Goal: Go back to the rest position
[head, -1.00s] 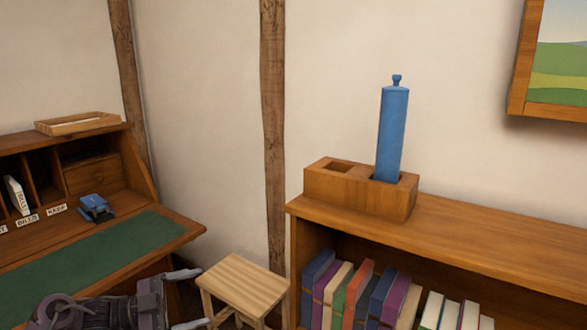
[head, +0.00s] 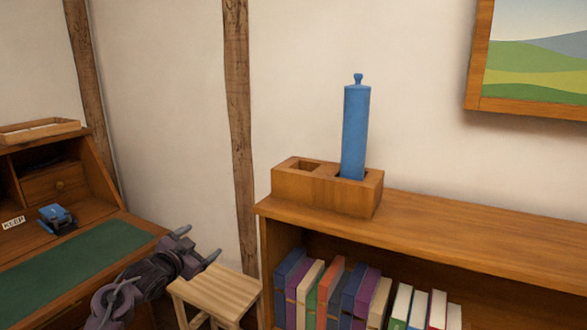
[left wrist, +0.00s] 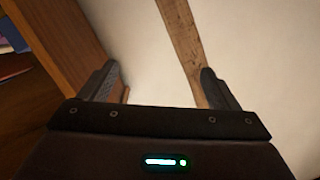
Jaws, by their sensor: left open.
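My left gripper (head: 198,246) is open and empty in the lower left of the head view, in front of the wooden stool and beside the desk's right edge. In the left wrist view its two fingers (left wrist: 162,88) stand wide apart with nothing between them. A wooden post and the pale wall show beyond them. My right gripper is in neither view. A blue cylinder with a knob on top (head: 355,130) stands upright in the right hole of a wooden block (head: 325,193) on the bookshelf. The block's left hole is empty.
The desk (head: 140,233) with a green mat and a blue object (head: 56,218) is at the left. The stool (head: 215,290) stands between the desk and the bookshelf (head: 470,240), which holds several books. A framed picture (head: 530,60) hangs at upper right.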

